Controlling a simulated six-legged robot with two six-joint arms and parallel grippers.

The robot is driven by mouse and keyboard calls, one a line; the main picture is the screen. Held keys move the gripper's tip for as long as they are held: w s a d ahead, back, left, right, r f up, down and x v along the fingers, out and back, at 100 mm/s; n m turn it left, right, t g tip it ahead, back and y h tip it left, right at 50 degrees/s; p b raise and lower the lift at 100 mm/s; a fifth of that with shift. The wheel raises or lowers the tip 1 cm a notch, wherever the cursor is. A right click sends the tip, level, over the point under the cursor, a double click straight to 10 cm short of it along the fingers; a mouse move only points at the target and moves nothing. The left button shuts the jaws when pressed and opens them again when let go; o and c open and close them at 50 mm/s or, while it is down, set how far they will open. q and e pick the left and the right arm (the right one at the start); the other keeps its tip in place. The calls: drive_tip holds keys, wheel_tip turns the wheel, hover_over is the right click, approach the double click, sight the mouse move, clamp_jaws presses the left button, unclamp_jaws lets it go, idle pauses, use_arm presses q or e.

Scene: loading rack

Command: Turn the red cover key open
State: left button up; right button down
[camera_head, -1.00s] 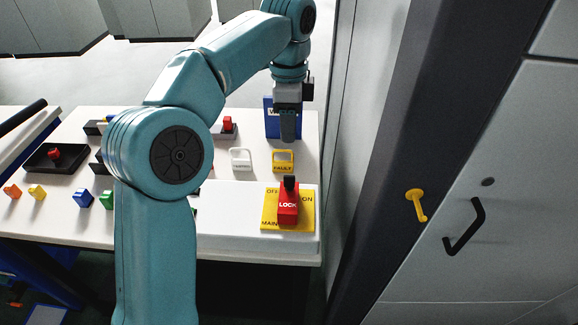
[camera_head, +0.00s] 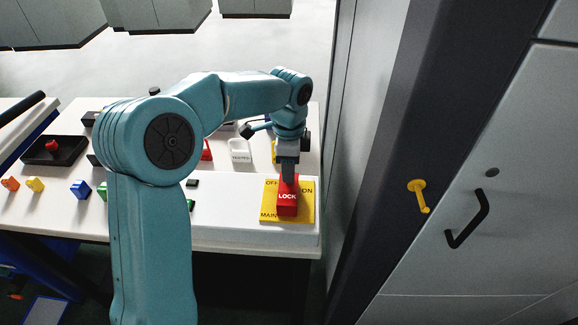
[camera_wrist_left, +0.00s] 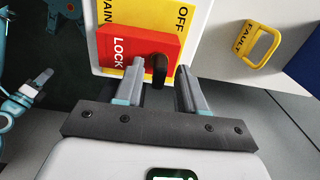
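The red cover marked LOCK (camera_head: 287,205) sits on a yellow plate (camera_head: 304,214) marked OFF and ON, on the white raised panel at the table's front right. In the left wrist view the red cover (camera_wrist_left: 128,46) is just beyond the fingers, and the black key (camera_wrist_left: 158,66) stands out from its edge. My left gripper (camera_head: 288,179) points down over the cover. In the left wrist view its two fingers (camera_wrist_left: 160,78) are apart, with the key between their tips. Whether a finger touches the key cannot be told. My right gripper is not in view.
A yellow FAULT tag (camera_wrist_left: 258,45) and a white tag (camera_head: 240,150) stand behind the panel. A black tray (camera_head: 55,150) and several small coloured blocks are at the left. A grey cabinet with a yellow hook (camera_head: 418,196) and black handle (camera_head: 469,220) rises at the right.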

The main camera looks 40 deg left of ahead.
use_arm(q)
drive_tip(key=shift+w+f, duration=0.1)
drive_tip(key=shift+f, duration=0.25)
drive_tip(key=shift+s, duration=0.3)
drive_tip(key=shift+w, duration=0.2)
clamp_jaws()
